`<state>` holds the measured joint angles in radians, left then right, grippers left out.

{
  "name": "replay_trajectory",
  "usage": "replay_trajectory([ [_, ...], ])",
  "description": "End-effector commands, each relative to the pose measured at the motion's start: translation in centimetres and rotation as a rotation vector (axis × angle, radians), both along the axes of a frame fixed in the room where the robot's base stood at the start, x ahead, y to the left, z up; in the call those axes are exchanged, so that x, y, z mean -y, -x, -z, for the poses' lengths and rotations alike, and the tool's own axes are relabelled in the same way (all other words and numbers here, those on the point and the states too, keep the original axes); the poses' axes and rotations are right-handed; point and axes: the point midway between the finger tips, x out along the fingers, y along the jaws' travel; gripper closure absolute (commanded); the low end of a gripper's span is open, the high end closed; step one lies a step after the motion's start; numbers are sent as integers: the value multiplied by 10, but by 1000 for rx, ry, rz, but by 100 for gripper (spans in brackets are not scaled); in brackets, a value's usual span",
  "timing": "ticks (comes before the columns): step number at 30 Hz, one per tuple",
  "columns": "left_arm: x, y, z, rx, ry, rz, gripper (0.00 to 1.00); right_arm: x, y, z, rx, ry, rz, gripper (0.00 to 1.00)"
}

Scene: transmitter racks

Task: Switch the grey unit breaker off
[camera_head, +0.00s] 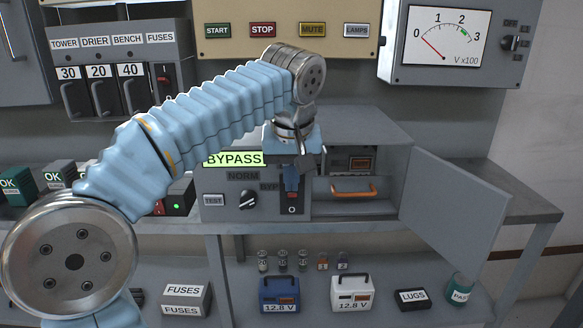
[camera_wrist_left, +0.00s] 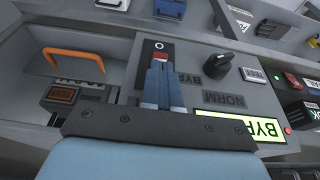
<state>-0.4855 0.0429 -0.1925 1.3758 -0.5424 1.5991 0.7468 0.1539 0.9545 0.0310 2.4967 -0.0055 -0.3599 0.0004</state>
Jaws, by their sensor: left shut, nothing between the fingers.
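The grey unit (camera_head: 222,212) stands on the bench with a lit green BYPASS display (camera_head: 234,159), a black NORM/BYP knob (camera_head: 248,200) and a TEST label. Its breaker (camera_head: 292,209) is a black plate with a red part and a white O mark at the lower end; the plate also shows in the wrist view (camera_wrist_left: 147,54). My left gripper (camera_head: 291,185) is shut and empty, its blue fingertips right at the breaker and covering much of it. In the wrist view the fingers (camera_wrist_left: 159,72) lie over the plate. Contact and the lever's position are unclear. My right gripper is not in view.
Right of the breaker is an open compartment with an orange handle (camera_head: 353,191); its grey door (camera_head: 455,207) swings out to the right. A lower shelf holds a blue battery (camera_head: 287,294), a white battery (camera_head: 352,293) and a LUGS box (camera_head: 412,299). Fuse switches (camera_head: 120,90) hang at upper left.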

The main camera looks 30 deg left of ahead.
Motion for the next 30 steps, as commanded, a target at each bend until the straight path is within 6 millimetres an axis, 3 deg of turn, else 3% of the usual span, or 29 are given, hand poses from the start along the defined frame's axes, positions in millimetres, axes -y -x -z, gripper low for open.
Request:
replay_trajectory([
  [12, 0, 0, 2, 3, -2, 0, 100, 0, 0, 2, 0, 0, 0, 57],
  [30, 3, 5, 8, 91, -56, 0, 100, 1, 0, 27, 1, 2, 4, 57],
])
